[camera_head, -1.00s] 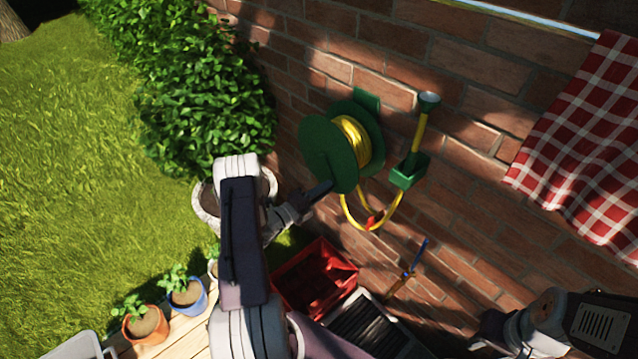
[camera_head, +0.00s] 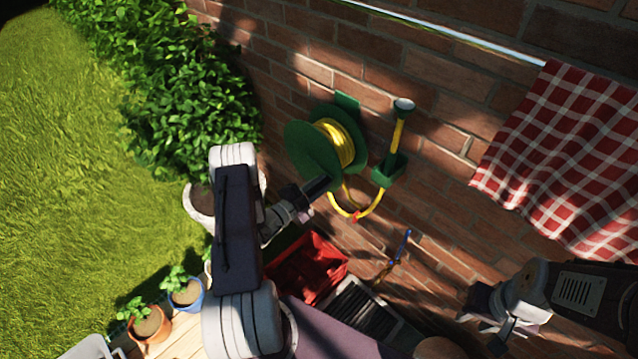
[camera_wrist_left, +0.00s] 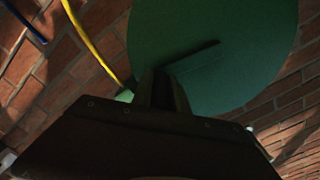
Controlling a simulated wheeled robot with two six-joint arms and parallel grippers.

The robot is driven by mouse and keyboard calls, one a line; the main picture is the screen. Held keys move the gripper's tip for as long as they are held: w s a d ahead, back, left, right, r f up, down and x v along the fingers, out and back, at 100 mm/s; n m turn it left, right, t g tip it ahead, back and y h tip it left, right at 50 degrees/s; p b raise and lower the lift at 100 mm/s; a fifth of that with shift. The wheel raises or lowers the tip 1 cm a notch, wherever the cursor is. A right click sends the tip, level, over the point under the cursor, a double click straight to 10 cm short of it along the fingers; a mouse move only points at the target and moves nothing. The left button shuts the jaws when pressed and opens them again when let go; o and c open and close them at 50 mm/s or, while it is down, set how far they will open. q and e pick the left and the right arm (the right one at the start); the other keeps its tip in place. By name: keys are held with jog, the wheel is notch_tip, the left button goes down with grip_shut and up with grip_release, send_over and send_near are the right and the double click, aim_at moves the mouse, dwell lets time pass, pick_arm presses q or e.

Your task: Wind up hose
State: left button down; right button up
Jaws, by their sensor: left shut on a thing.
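The green hose reel (camera_head: 311,150) is mounted on the brick wall, with yellow hose (camera_head: 336,140) wound on its drum. A loop of the hose hangs below the reel and runs to a green holder (camera_head: 388,171) with a spray nozzle (camera_head: 403,107) upright in it. My left gripper (camera_head: 322,186) is at the lower rim of the reel's front disc. In the left wrist view its fingers (camera_wrist_left: 163,88) are together in front of the green disc (camera_wrist_left: 215,45); the part they grip is hidden. My right gripper (camera_head: 505,335) is at the lower right, away from the reel, its fingers apart.
A red crate (camera_head: 310,268) and a dark grey tray (camera_head: 362,310) lie below the reel. A blue-handled tool (camera_head: 401,248) is near the wall. Potted plants (camera_head: 148,323) stand at the lower left. A checked cloth (camera_head: 570,160) hangs from a rail at right.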

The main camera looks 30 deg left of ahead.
pick_arm(q)
jog(key=shift+r+p, duration=0.3)
jog(key=shift+r, duration=0.25)
jog(key=shift+r, duration=0.15)
jog(key=c, duration=1.3)
grip_release()
jog(key=shift+s, duration=0.1)
jog(key=shift+s+a+f, duration=0.15)
jog(key=shift+s+f, duration=0.05)
jog(key=shift+s, duration=0.1)
jog(key=b+v, duration=0.1)
jog(key=v, duration=0.7)
jog(key=shift+b, duration=0.4)
jog(key=shift+s+a+r, duration=0.1)
